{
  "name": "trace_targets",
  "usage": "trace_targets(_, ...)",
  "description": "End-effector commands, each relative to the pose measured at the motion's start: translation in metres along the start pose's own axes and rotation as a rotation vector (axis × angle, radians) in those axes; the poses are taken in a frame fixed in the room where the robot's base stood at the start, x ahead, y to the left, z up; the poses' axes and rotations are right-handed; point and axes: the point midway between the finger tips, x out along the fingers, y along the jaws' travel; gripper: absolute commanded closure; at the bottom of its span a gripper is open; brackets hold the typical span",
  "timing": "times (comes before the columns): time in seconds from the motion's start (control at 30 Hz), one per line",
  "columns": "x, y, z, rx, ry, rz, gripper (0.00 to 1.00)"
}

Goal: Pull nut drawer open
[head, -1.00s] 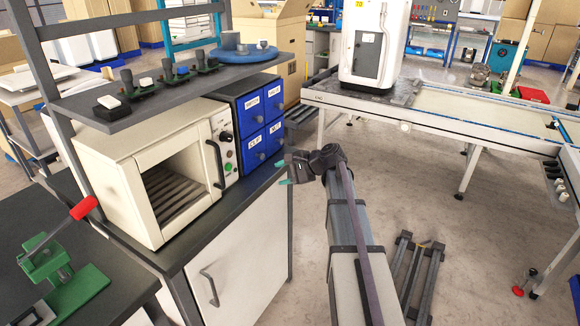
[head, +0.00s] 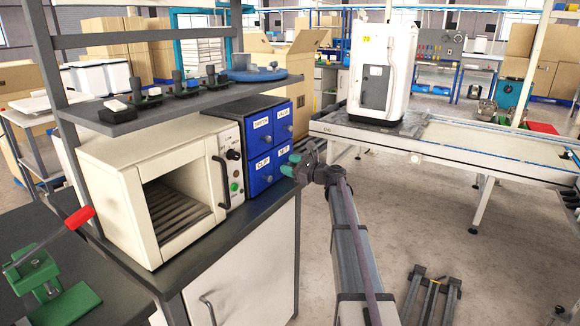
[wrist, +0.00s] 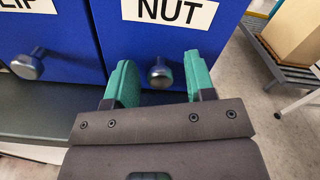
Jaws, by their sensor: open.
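The blue drawer cabinet (head: 246,124) stands on the bench beside the oven, with several labelled drawers. The nut drawer (head: 283,160) is at its lower right and looks closed. In the wrist view the NUT label (wrist: 171,11) sits above a round metal knob (wrist: 160,75) on the drawer front (wrist: 222,33). My gripper (head: 291,166) is close in front of this drawer. In the wrist view my gripper (wrist: 159,68) is open, its green fingers on either side of the knob with gaps at both sides. Whether the fingertips reach past the knob is hard to tell.
The clip drawer's knob (wrist: 28,66) is to the left. The cream oven (head: 150,190) stands left of the cabinet. A dark shelf (head: 180,104) with fixtures hangs above. Open floor and a long white table (head: 480,150) lie to the right.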

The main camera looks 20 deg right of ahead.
Motion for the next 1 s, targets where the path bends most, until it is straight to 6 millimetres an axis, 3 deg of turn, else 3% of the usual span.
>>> trace_targets(0.27,0.0031,0.0003,0.0,-0.001,0.0,0.0,0.51)
trace_targets(0.77,0.0028,0.0004,-0.0001,-0.001,0.0,0.0,0.99)
trace_targets(1.0,0.0028,0.0005,-0.0001,-0.001,0.0,0.001,1.0)
